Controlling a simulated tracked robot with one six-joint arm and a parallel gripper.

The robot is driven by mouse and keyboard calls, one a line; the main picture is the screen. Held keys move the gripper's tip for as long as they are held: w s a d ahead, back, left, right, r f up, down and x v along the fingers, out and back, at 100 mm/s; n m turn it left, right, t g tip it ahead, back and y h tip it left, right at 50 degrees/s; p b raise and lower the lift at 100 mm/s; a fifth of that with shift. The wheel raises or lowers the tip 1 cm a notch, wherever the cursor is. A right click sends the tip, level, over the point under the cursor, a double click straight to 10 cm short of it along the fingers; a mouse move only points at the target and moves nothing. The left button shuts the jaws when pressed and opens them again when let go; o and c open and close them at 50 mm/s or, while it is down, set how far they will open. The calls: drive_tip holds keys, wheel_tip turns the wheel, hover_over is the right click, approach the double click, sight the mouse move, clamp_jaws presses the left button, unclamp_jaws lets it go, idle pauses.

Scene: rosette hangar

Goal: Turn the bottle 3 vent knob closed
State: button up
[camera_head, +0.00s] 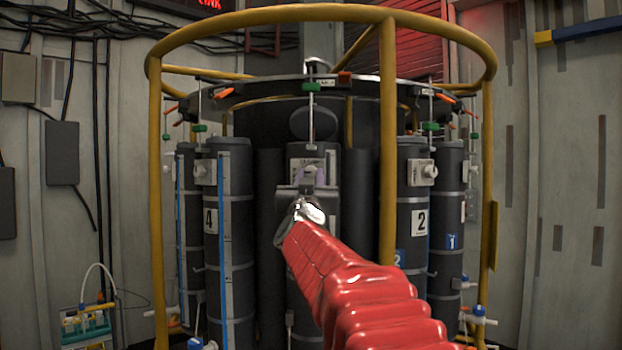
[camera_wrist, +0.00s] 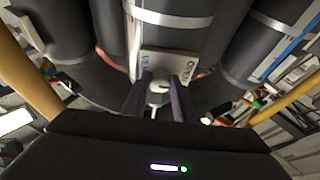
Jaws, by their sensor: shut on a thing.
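The middle bottle (camera_head: 300,153), dark grey and between the bottles marked 4 and 2, stands in front of me. My arm hides any number on it. Its pale vent knob (camera_wrist: 158,87) sits on a light plate (camera_wrist: 185,66) with lettering, part of which seems to read OPEN. My gripper (camera_wrist: 160,98) is shut on the knob, one dark finger on each side. In the head view my gripper (camera_head: 309,180) is at the plate, and little of the knob shows.
A yellow rail cage (camera_head: 388,130) surrounds the bottles, with an upright just right of my arm. Bottle 4 (camera_head: 230,275) and bottle 2 (camera_head: 413,190) flank the middle one. Green and orange fittings hang from the dark ring (camera_head: 270,88) above.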

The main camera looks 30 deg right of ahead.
drive_tip(key=shift+a+m+h, duration=0.1)
drive_tip(key=shift+m+h, duration=0.2)
drive_tip(key=shift+m, duration=0.2)
drive_tip(key=m+g+h, duration=0.1)
drive_tip(key=m, duration=0.2)
drive_tip(key=m+g+h, duration=0.1)
drive_tip(key=m, duration=0.2)
drive_tip(key=shift+w+a+g, duration=0.15)
drive_tip(key=shift+w+g, duration=0.05)
drive_tip(key=shift+g, duration=0.2)
drive_tip(key=m+g, duration=0.1)
drive_tip(key=m, duration=0.2)
drive_tip(key=m+g+h, duration=0.1)
drive_tip(key=m, duration=0.2)
drive_tip(key=shift+a+r+g, duration=0.1)
drive_tip(key=shift+r+g, duration=0.05)
drive_tip(key=shift+g, duration=0.15)
drive_tip(key=m+g, duration=0.1)
drive_tip(key=m, duration=0.2)
drive_tip(key=m+g, duration=0.1)
drive_tip(key=m, duration=0.2)
drive_tip(key=shift+w+r+g+y, duration=0.1)
drive_tip(key=shift+r+g+y, duration=0.05)
drive_tip(key=shift+g+y, duration=0.15)
drive_tip(key=shift+m+g+y, duration=0.4)
drive_tip(key=shift+m, duration=1.3)
drive_tip(key=o, duration=1.1)
drive_tip(key=shift+r, duration=0.1)
drive_tip(key=shift+c, duration=0.2)
